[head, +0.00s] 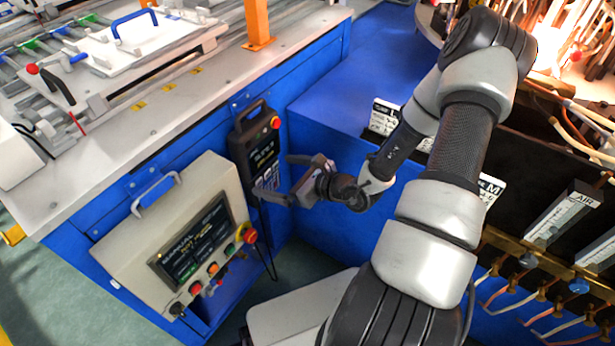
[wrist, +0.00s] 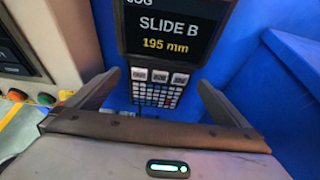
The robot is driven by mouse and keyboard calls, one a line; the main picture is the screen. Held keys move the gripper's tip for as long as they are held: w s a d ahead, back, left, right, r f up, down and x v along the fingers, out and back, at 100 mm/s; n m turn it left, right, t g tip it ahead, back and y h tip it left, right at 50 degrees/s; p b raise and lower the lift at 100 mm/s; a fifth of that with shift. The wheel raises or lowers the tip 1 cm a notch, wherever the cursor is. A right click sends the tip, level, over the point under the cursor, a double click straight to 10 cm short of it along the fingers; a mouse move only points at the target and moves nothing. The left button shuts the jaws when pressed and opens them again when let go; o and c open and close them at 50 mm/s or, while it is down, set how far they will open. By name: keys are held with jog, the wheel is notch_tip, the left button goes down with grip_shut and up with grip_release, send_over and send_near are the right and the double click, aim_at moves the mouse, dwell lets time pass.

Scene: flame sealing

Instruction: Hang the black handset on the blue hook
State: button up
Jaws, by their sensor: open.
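The black handset (head: 258,150) is upright against the blue cabinet's side, with a red button at its top right and a dark cable below. In the wrist view its screen (wrist: 165,32) reads "SLIDE B 195 mm", above a keypad. A small blue bracket (head: 239,101), seemingly the blue hook, shows just above the handset's top handle; I cannot tell whether the handle rests on it. My gripper (head: 273,177) is open at the handset's lower part. In the wrist view the fingers (wrist: 158,95) are on either side of the keypad, with visible gaps.
A cream control panel (head: 180,240) with a screen, coloured buttons and a red emergency stop is left of the handset. A white worktop (head: 150,120) with fixtures is above. The blue bench (head: 345,150) is close on the right. Burner equipment (head: 565,215) is at far right.

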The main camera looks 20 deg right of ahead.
jog(key=p+v, duration=0.2)
jog(key=v, duration=1)
jog(key=s+a+r+n+g+h+p, duration=0.1)
jog(key=s+a+r+n+g, duration=0.3)
jog(key=a+r+n, duration=0.6)
jog(key=s+a+r+n+g, duration=0.2)
jog(key=a+r+n+g, duration=0.5)
jog(key=n, duration=0.4)
jog(key=s+d+r+n+t+h, duration=0.65)
jog(key=d+r+n, duration=0.2)
jog(key=r, duration=0.45)
notch_tip(320, 180, up, 19)
jog(key=g+p, duration=0.1)
jog(key=p, duration=1.8)
jog(key=shift+s+d+f, duration=0.2)
jog(key=shift+s+d, duration=0.05)
